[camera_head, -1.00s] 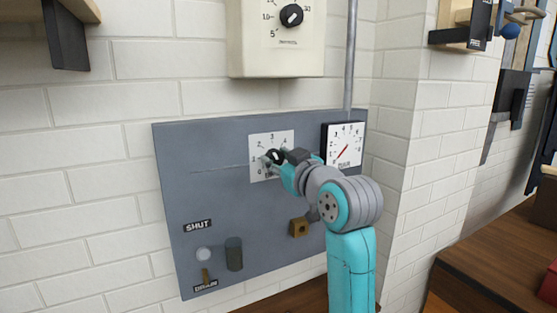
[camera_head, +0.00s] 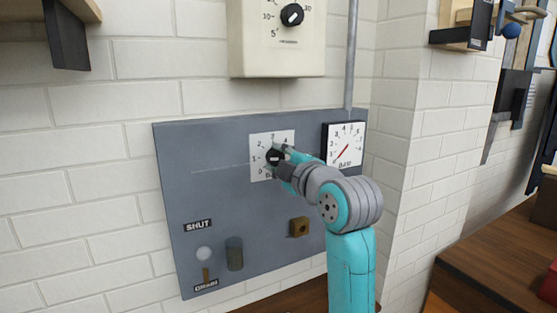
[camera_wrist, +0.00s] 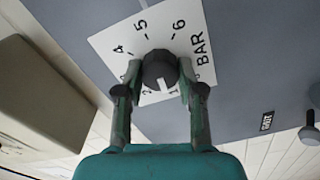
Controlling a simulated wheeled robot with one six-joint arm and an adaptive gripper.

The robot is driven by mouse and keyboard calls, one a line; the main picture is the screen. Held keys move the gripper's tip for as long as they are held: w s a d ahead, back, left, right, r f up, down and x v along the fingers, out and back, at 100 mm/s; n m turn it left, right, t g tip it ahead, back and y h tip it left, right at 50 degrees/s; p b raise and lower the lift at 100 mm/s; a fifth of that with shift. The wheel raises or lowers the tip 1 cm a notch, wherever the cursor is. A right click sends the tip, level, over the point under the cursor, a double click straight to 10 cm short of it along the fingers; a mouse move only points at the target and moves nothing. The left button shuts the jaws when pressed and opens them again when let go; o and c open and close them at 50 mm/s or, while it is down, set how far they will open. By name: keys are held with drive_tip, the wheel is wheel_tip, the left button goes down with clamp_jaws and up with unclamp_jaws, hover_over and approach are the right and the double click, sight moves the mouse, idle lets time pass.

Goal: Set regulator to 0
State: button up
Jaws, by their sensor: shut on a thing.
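The regulator is a round black knob (camera_wrist: 160,68) with a white pointer mark, set on a white dial plate (camera_head: 259,140) marked in BAR on the grey panel. In the wrist view, my gripper (camera_wrist: 159,80) has one finger on each side of the knob and is shut on it. The pointer faces down in that view, seemingly between 1 and 2. My fingers and the knob hide part of the scale, and the 0 is not clear there. In the head view, my gripper (camera_head: 281,160) reaches the knob from the right.
A white gauge (camera_head: 344,143) with a red needle sits right of the dial plate. The grey panel (camera_head: 205,190) also bears a SHUT/DRAIN lever (camera_head: 204,256), a dark cylinder (camera_head: 234,254) and a small brass block (camera_head: 299,227). A cream box (camera_head: 277,55) hangs above.

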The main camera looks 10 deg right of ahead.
drive_tip(key=n, duration=0.5)
drive_tip(key=shift+f+n, duration=0.1)
drive_tip(key=shift+n, duration=2.3)
drive_tip(key=shift+f, duration=0.1)
drive_tip(key=o, duration=1.1)
drive_tip(key=shift+o, duration=0.2)
drive_tip(key=shift+s, duration=0.1)
drive_tip(key=v, duration=1.2)
